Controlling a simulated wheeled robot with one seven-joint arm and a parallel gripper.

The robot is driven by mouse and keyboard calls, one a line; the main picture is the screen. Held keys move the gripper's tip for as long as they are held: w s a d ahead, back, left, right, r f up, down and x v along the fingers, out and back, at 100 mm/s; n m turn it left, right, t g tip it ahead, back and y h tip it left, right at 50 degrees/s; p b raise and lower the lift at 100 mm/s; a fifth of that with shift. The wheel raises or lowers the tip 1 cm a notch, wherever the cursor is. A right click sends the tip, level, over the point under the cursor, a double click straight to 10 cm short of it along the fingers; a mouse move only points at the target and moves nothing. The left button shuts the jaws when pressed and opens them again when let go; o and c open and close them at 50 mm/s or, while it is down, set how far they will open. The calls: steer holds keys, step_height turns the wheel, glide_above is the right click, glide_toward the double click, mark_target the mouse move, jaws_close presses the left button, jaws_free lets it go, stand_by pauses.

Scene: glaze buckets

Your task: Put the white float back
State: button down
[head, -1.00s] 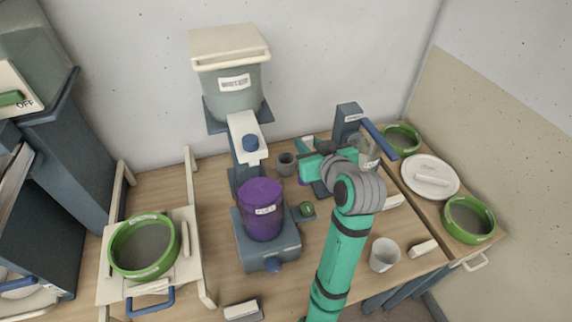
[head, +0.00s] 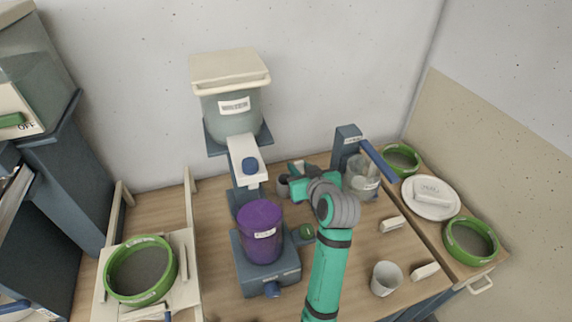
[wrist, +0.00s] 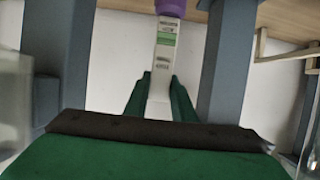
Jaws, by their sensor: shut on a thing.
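My gripper (head: 296,170) is near the back middle of the bench, between the dosing stand and the clear jar. In the wrist view its green fingers (wrist: 160,92) are shut on a float with a flat white stem (wrist: 164,60). The stem carries a green band and small print, and its far end is a purple piece cut off by the top edge. In the head view the arm hides the float. A clear jar (head: 362,180) stands right of the gripper beside a blue-grey post.
A purple bucket (head: 261,235) sits on the blue-grey stand in front. A white cup (head: 385,278) and a white block (head: 391,224) are at right. The front right bench is partly clear.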

steer(key=w+a, duration=0.4)
steer(key=w, duration=0.6)
step_height(320, 180, down, 7)
steer(key=shift+w, duration=0.45)
steer(key=shift+d+f, duration=0.1)
steer(key=c, duration=1.5)
jaws_free()
steer(key=v, duration=1.2)
